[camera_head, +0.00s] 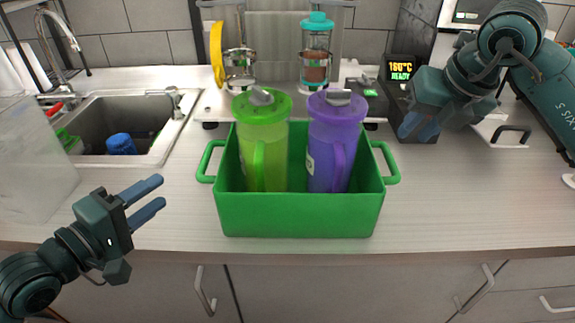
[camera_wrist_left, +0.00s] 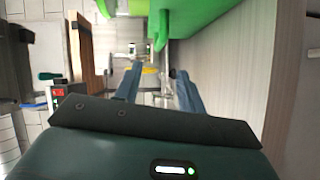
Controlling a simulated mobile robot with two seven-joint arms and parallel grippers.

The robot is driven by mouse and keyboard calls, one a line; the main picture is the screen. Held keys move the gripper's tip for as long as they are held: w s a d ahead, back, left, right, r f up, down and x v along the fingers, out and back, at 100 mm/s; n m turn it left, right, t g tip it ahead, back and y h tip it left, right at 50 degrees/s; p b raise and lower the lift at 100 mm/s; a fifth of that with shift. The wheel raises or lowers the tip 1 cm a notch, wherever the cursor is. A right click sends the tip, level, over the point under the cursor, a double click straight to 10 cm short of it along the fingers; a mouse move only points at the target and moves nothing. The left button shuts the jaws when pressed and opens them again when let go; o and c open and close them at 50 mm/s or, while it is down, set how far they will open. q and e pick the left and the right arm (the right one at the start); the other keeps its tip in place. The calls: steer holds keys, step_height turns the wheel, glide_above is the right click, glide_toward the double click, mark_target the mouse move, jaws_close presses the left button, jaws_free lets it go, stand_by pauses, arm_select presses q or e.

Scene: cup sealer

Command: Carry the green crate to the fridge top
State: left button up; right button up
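The green crate (camera_head: 295,215) stands on the counter near its front edge, with a loop handle on each side. It holds a lime-green lidded pitcher (camera_head: 262,140) and a purple lidded pitcher (camera_head: 333,140). My left gripper (camera_head: 157,197) is open and empty, left of and below the crate's left handle, apart from it. In the left wrist view, green of the crate (camera_wrist_left: 205,18) shows at the top, beyond my open left fingers (camera_wrist_left: 157,85). My right gripper (camera_head: 418,128) is at the back right, away from the crate; its finger gap is unclear. No fridge top is in view.
A sink (camera_head: 120,125) with a blue item is at the back left. A translucent box (camera_head: 35,160) stands at the left. A teal-lidded blender jar (camera_head: 316,55) and a machine with a lit display (camera_head: 401,68) stand behind. Counter around the crate is clear.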

mark_target(203, 159)
arm_select(q)
steer(key=x, duration=1.3)
arm_select(e)
steer(key=x, duration=1.3)
steer(key=shift+d, duration=0.1)
arm_select(q)
steer(key=shift+c, duration=0.4)
arm_select(e)
steer(key=shift+c, duration=0.4)
arm_select(q)
steer(key=c, duration=0.4)
arm_select(e)
steer(key=c, duration=0.5)
arm_select(q)
jaws_close()
arm_select(e)
jaws_close()
arm_select(q)
steer(key=shift+w+r, duration=0.1)
steer(key=shift+r, duration=0.2)
arm_select(e)
steer(key=shift+w+r, duration=0.15)
steer(key=shift+r, duration=0.05)
